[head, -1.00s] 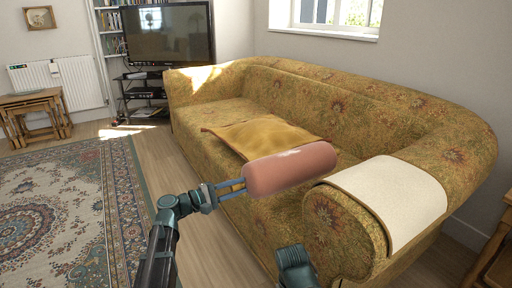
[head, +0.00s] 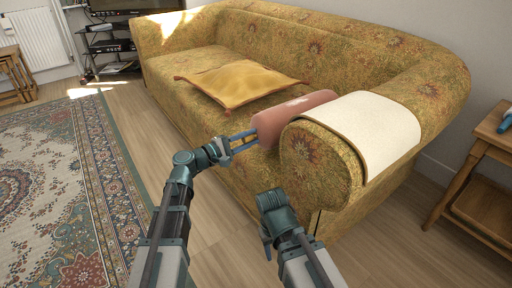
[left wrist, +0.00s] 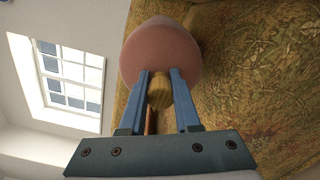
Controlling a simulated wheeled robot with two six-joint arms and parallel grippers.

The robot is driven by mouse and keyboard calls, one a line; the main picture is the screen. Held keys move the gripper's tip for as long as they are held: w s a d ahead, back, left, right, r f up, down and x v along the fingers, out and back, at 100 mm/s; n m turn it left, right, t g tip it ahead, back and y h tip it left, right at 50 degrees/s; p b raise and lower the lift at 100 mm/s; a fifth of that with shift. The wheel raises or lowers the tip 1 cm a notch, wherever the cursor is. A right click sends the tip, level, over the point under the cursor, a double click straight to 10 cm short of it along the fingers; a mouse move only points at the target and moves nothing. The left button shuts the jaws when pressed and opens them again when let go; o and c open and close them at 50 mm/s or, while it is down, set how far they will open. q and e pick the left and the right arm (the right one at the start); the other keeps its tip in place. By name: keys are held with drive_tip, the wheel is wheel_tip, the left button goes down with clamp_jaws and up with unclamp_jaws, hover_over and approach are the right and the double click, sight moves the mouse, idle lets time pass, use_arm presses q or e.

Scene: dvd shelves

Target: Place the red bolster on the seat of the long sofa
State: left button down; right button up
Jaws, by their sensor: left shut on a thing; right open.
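The long sofa (head: 330,45) has a patterned mustard cover, and its seat (head: 190,72) runs away to the upper left. My left gripper (head: 254,139) is shut on the near end of the red bolster (head: 290,117), which also fills the top of the left wrist view (left wrist: 160,50). The bolster lies over the near end of the seat, just behind the sofa's near arm. That arm hides part of it, and I cannot tell whether it touches the seat. My right gripper (head: 266,240) is low in front of the sofa, empty, its fingers barely showing.
A yellow cushion (head: 240,82) lies on the seat beyond the bolster. A cream cloth (head: 360,130) covers the near arm. A wooden side table (head: 480,150) stands at right. The floor (head: 190,250) before the sofa is bare, with a patterned rug (head: 60,190) at left.

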use_arm(q)
drive_tip(key=shift+w+d, duration=0.15)
drive_tip(key=shift+d, duration=0.95)
drive_tip(key=shift+f, duration=0.15)
wheel_tip(320, 180, down, 3)
drive_tip(key=b, duration=0.3)
drive_tip(key=shift+f+b, duration=0.2)
drive_tip(key=shift+b, duration=0.1)
drive_tip(key=shift+f, duration=0.15)
drive_tip(key=c, duration=0.6)
unclamp_jaws()
drive_tip(key=shift+r, duration=0.2)
drive_tip(key=v, duration=1.2)
